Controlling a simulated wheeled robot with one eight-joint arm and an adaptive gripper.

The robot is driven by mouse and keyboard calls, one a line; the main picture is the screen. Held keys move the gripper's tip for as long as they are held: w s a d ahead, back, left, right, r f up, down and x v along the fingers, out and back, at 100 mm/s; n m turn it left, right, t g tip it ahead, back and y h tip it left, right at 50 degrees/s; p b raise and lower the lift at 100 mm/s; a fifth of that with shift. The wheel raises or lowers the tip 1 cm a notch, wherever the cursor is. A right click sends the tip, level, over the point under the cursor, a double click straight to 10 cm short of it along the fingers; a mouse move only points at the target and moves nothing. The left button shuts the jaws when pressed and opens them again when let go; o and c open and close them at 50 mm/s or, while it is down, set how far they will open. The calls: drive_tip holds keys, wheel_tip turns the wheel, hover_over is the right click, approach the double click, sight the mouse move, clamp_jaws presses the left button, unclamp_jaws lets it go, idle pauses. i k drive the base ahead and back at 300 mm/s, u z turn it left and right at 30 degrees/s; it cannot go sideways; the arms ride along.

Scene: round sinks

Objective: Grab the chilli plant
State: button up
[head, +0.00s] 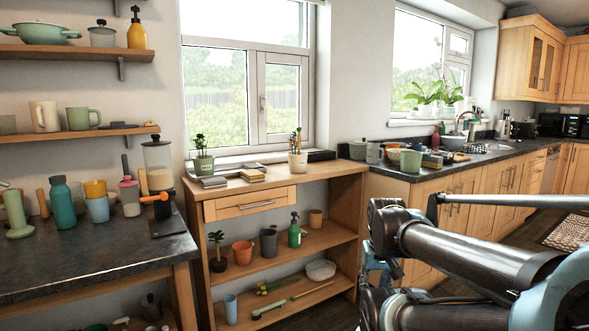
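A potted plant with red bits among its green leaves (296,141), which looks like the chilli plant, stands upright in a pale pot (298,162). It is on the top of the wooden shelf unit (330,176), in front of the window. Another small green plant (200,143) stands in a grey-green pot at the left end of the same top. My arm crosses the lower right of the head view, right of the shelf unit. My gripper cannot be made out, so its fingers do not show.
Stacked sponges or boxes (251,176) lie between the two plants. Pots and a green spray bottle (294,232) stand on the lower shelf. A dark counter (90,265) with bottles, cups and a blender (158,168) is at left. A kitchen counter (470,163) with dishes runs along the right.

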sight(297, 163)
drive_tip(key=i, duration=1)
